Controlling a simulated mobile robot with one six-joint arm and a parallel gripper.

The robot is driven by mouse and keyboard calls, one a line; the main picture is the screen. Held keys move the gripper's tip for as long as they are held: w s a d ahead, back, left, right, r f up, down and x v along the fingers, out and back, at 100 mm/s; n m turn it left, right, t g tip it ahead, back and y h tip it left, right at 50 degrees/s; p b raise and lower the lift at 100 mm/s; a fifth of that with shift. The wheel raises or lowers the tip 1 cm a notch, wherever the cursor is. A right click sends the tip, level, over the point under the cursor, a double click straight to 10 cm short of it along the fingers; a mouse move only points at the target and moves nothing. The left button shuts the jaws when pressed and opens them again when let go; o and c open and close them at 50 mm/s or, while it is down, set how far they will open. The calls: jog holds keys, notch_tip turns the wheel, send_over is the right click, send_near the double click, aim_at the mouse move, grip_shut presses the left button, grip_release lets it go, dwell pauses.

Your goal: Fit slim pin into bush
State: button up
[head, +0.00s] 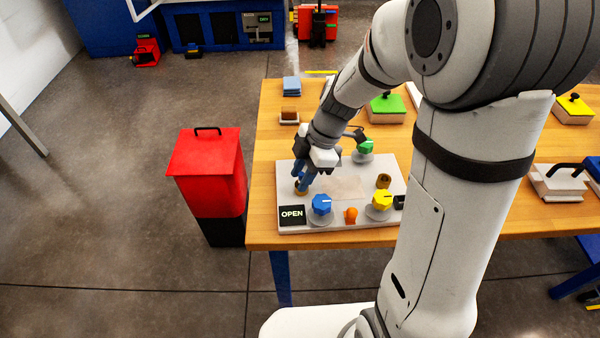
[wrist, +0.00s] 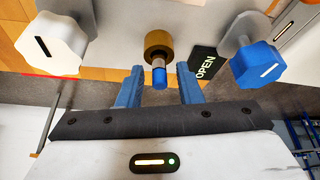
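In the wrist view, a brass bush (wrist: 158,43) sits on the pale panel. The slim pin (wrist: 159,76), grey with a blue end, stands in line with the bush and appears to stick out of its opening. How deep it sits is hidden. My gripper (wrist: 159,84) has its two blue fingers spread on either side of the pin's blue end, with a gap on both sides. In the head view my gripper (head: 302,184) points down at the left part of the panel (head: 340,220), over a brass bush (head: 301,191); the pin cannot be made out there.
A blue knob (head: 321,204), yellow knob (head: 382,200), green knob (head: 365,147) and orange piece (head: 351,215) stand on the panel. An OPEN sign (head: 292,214) is close to my gripper. Another brass ring (head: 383,181) sits farther right. A red bin (head: 206,160) stands left of the table.

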jog(key=shift+w+d+r, duration=0.15)
jog(key=shift+r, duration=0.35)
jog(key=s+v, duration=0.1)
jog(key=v, duration=1)
jog(key=s+d+m+t+h, duration=0.1)
jog(key=s+d+m, duration=0.1)
jog(key=s+m, duration=0.2)
jog(key=s+d+m+t+h, duration=0.1)
jog(key=s+d+m, duration=0.2)
jog(key=m, duration=0.7)
jog(key=s+d+m+t+h, duration=0.1)
jog(key=s+d+m+h, duration=0.1)
jog(key=s+m, duration=0.3)
jog(key=shift+s+d+f+m+t, duration=0.1)
jog(key=shift+s+f+m+t, duration=0.1)
jog(key=shift+m, duration=0.35)
jog(key=shift+s+d+f+m+t, duration=0.15)
jog(key=shift+m+t, duration=0.05)
jog(key=shift+m, duration=0.35)
